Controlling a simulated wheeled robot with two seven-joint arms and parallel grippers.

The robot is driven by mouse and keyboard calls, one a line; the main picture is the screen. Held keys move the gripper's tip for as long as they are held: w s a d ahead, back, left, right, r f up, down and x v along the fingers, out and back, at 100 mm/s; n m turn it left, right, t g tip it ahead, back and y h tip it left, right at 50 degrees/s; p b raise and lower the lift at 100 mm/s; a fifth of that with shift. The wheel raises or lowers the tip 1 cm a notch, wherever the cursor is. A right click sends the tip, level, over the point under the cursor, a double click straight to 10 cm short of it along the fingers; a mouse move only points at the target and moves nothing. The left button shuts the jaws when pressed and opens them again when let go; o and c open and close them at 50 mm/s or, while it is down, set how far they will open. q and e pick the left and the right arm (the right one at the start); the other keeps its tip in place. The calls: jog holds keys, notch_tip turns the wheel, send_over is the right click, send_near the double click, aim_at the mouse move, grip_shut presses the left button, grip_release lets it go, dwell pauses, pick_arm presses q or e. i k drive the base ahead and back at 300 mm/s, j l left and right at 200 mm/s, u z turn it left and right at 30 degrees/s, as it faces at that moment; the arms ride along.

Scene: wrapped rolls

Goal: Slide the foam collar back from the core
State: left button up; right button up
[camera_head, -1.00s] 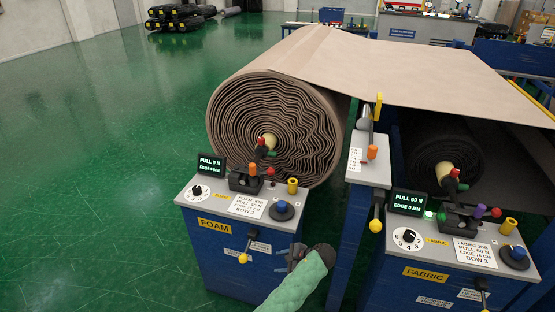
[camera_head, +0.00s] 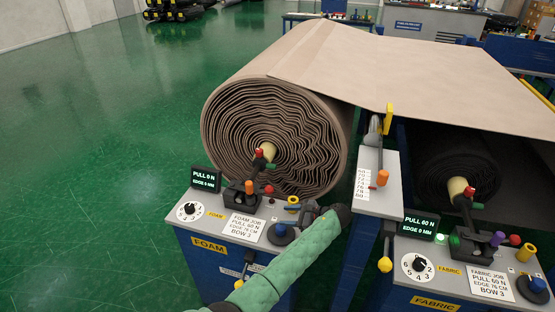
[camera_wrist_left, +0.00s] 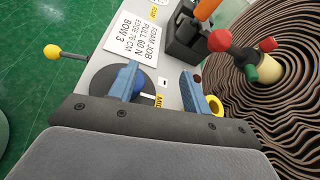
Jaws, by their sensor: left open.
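The foam roll (camera_head: 300,125) is a large brown coil at the centre, with a cream core (camera_head: 267,150) at its middle. A dark fitting with red and green knobs sits at the core's end; in the left wrist view this fitting (camera_wrist_left: 240,54) is at upper right, beside the cream core (camera_wrist_left: 269,68). I cannot tell which part is the collar. My left gripper (camera_head: 306,214) is over the right side of the foam panel, below and right of the core. In the left wrist view its blue fingers (camera_wrist_left: 162,84) are apart and empty, with the blue knob partly behind one. My right gripper is out of view.
The foam panel (camera_head: 215,224) carries a dial, an orange-topped lever (camera_head: 249,188), a blue knob (camera_head: 280,231) and a yellow ring (camera_head: 293,202). A grey post (camera_head: 380,190) and the fabric panel (camera_head: 455,270) stand to the right. Green floor is clear at left.

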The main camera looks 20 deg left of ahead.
aim_at(262, 161)
jog(key=i+j, duration=0.15)
jog(key=i, duration=0.35)
jog(key=i+j, duration=0.15)
jog(key=i, duration=0.35)
